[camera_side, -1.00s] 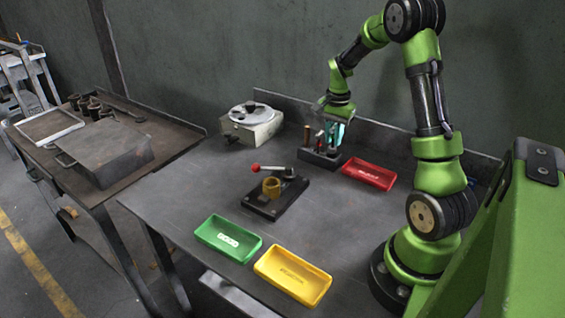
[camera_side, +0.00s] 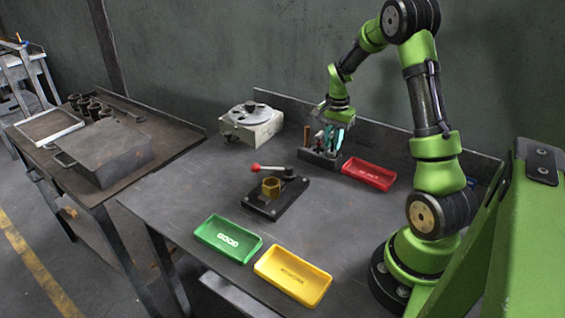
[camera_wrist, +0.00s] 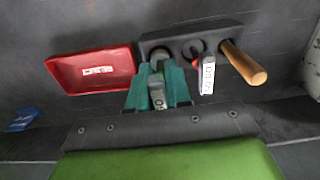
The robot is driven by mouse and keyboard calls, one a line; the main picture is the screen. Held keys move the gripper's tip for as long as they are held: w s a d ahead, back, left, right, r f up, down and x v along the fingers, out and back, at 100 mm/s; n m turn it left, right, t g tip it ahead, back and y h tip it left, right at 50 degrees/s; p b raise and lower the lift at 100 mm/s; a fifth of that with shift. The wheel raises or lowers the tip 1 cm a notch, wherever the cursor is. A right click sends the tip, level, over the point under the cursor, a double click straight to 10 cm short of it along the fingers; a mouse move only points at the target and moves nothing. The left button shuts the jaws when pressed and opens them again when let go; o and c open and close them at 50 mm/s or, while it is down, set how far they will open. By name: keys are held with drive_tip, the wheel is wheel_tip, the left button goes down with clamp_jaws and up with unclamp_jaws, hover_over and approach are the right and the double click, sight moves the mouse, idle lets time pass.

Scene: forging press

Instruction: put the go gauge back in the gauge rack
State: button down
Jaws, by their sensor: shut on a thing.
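My gripper (camera_wrist: 155,88) has teal fingers shut on a grey gauge (camera_wrist: 157,93), which I take to be the go gauge. In the side view my gripper (camera_side: 332,137) is over the dark gauge rack (camera_side: 320,160). In the wrist view the held gauge lines up with the left end of the rack (camera_wrist: 217,29). I cannot tell whether its lower end is in the hole. A second gauge with a red part and white label (camera_wrist: 208,74) stands in the rack beside it. A wooden-handled tool (camera_wrist: 243,62) stands at the right end.
A red tray (camera_side: 369,174) sits close beside the rack. A clamp fixture with a brass part (camera_side: 271,187) and red-knobbed lever stands mid-table. Green (camera_side: 228,238) and yellow (camera_side: 293,276) trays lie at the front. A round-topped device (camera_side: 251,124) stands at the back left.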

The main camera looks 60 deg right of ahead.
drive_tip(key=shift+f, duration=1.1)
idle(0.3)
drive_tip(key=c, duration=1)
unclamp_jaws()
drive_tip(key=shift+r, duration=5)
